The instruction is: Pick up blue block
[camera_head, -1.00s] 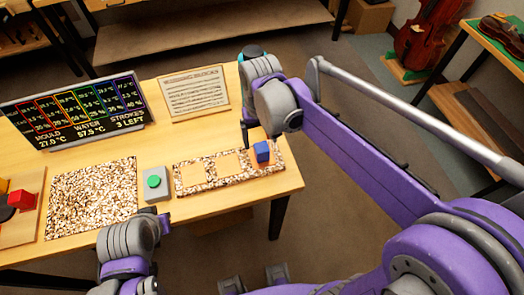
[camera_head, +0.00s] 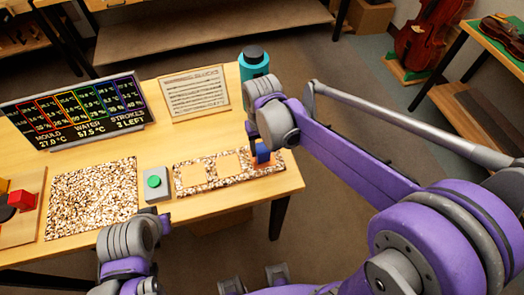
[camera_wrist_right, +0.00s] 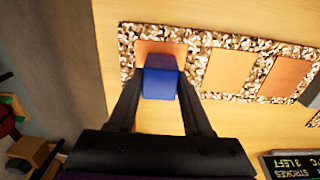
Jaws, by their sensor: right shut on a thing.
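The blue block (camera_head: 262,154) is at the right end of the speckled strip (camera_head: 211,186), at its last tan square. In the right wrist view the blue block (camera_wrist_right: 160,78) sits between the two dark fingers of my right gripper (camera_wrist_right: 160,88), which is shut on it. In the head view my right gripper (camera_head: 261,146) comes down on the block from above and partly hides it. I cannot tell whether the block is clear of the strip. My left gripper (camera_head: 163,223) is low at the table's front edge, mostly hidden by its wrist.
A grey box with a green button (camera_head: 154,182) stands left of the strip. A speckled mat (camera_head: 92,197), a red block (camera_head: 22,199) and a display board (camera_head: 75,113) are further left. A teal bottle (camera_head: 254,66) and a notice board (camera_head: 193,92) stand behind.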

